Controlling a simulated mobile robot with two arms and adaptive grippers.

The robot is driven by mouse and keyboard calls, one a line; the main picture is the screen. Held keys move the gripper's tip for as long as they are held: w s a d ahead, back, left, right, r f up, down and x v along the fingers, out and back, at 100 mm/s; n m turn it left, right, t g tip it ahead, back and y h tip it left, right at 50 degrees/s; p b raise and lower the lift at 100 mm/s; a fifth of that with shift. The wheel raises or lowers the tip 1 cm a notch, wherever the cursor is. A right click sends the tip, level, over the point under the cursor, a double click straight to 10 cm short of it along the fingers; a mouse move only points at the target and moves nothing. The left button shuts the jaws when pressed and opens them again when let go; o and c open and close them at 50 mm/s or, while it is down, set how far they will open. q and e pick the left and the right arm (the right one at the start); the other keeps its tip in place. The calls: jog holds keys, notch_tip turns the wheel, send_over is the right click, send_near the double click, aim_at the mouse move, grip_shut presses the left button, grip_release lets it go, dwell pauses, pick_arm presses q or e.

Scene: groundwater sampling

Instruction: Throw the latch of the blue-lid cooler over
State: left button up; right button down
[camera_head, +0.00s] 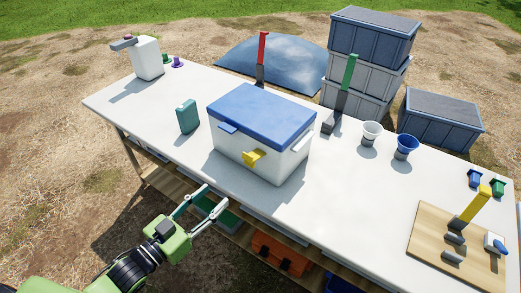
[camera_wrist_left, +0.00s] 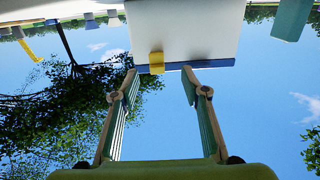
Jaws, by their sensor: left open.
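The cooler (camera_head: 262,155) has a white body and a blue lid (camera_head: 265,115), and stands on the white table. The lid is down. Its yellow latch (camera_head: 253,158) sticks out from the front face, below the lid's edge. My left gripper (camera_head: 215,194) is open and empty, in front of the table edge and apart from the cooler, pointing towards it. The left wrist view is upside down: the yellow latch (camera_wrist_left: 157,62) lies between the open fingertips (camera_wrist_left: 160,74) in the picture, beyond them. My right gripper is not in view.
Two cups (camera_head: 371,132) and a wooden board (camera_head: 455,248) are to the right. The table (camera_head: 345,205) is clear in front of the cooler.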

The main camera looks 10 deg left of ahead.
aim_at(249, 164)
pick_arm(q)
jog(key=shift+h, duration=0.3)
jog(key=x, duration=0.4)
jog(key=r+x, duration=0.1)
jog(key=x, duration=0.4)
jog(key=p+x, duration=0.1)
jog(key=x, duration=0.4)
jog(key=shift+s+d+r, duration=0.15)
jog(key=shift+d+r, duration=0.15)
jog(key=shift+r, duration=0.1)
jog(key=c, duration=1.1)
